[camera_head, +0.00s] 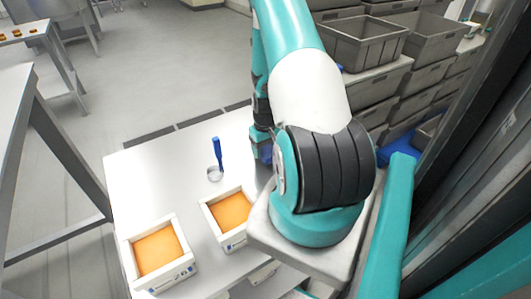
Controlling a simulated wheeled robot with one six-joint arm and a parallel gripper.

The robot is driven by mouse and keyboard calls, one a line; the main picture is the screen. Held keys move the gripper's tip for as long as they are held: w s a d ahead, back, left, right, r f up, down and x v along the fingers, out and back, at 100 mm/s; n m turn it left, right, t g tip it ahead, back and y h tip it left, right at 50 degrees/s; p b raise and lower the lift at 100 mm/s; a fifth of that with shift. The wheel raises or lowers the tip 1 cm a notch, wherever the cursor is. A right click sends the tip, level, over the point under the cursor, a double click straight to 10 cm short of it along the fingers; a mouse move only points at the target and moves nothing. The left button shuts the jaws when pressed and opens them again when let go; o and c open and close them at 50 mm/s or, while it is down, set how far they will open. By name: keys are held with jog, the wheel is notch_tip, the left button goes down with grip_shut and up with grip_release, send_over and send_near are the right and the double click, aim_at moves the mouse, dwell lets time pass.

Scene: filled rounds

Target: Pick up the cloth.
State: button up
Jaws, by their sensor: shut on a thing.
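I cannot make out the cloth in this view. My arm rises from its base at the right of the white table (128,178) and runs out past the top edge. Part of its far end shows as a dark and teal section just left of the thick upper arm, above the table. The fingers do not show; my own arm hides that spot. A small blue patch sits at the lower end of that section, and I cannot tell what it is.
Two white boxes with orange contents, a left box (127,256) and a right box (207,218), stand on the table. A blue-handled tool (217,152) stands upright behind them in a small round holder. Grey crates (362,45) are stacked at the right. The table's left back is clear.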

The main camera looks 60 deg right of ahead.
aim_at(265, 148)
notch_tip(265, 148, up, 18)
jog(key=b, duration=0.2)
jog(key=shift+f, duration=0.1)
